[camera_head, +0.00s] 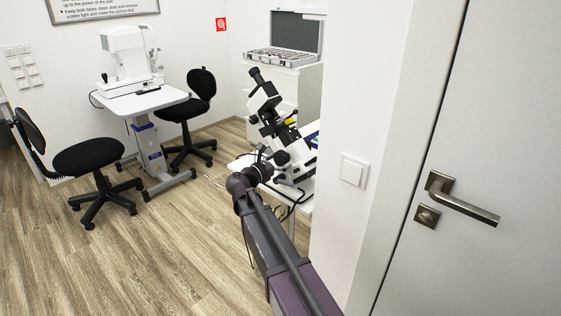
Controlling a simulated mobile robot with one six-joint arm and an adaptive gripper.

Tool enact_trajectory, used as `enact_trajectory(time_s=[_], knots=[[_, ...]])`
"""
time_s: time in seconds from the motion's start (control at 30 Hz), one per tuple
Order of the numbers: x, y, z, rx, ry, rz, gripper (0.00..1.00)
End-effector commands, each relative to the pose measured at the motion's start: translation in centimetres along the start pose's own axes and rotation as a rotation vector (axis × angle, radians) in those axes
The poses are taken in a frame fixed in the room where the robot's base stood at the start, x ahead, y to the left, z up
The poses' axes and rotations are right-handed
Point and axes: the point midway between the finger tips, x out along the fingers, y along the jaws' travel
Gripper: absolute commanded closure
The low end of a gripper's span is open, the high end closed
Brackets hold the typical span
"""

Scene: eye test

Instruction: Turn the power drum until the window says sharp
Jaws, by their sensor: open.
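A black and white lens-measuring instrument (287,150) with a tilted eyepiece tube (259,78) stands on a white table (303,205), partly behind the wall edge. Dark round parts and a small yellow part show on its middle; I cannot tell which is the power drum. No window text is readable. My purple and dark arm reaches up from the bottom to the instrument's lower left. My gripper (266,165) is at the arm's dark end, open, low in front of the instrument. Its fingers are small and hard to make out; I cannot tell whether they touch anything.
A white wall edge with a light switch (353,171) and a grey door (485,130) stand close at the right. An open case (283,57) sits on a white cabinet behind. A white eye-test machine (128,60) and black stools (92,156) are at the left. Floor at lower left is clear.

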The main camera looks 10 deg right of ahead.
Motion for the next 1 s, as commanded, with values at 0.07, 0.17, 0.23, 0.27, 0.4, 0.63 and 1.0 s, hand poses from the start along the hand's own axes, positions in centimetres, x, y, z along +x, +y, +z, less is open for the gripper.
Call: enact_trajectory(time_s=[0.07, 0.17, 0.23, 0.27, 0.4, 0.63, 1.0], knots=[[0.02, 0.01, 0.00, 0.000, 0.000, 0.000, 0.00], [-0.01, 0.02, 0.00, 0.000, 0.000, 0.001, 0.00], [-0.03, 0.04, 0.00, 0.000, 0.000, 0.001, 0.00], [-0.03, 0.04, 0.00, 0.000, 0.000, 0.001, 0.09], [-0.06, 0.06, 0.00, 0.000, 0.000, 0.001, 0.51], [-0.06, 0.13, 0.02, 0.005, -0.001, 0.003, 0.65], [-0.07, 0.30, 0.05, 0.187, -0.001, 0.005, 0.64]])
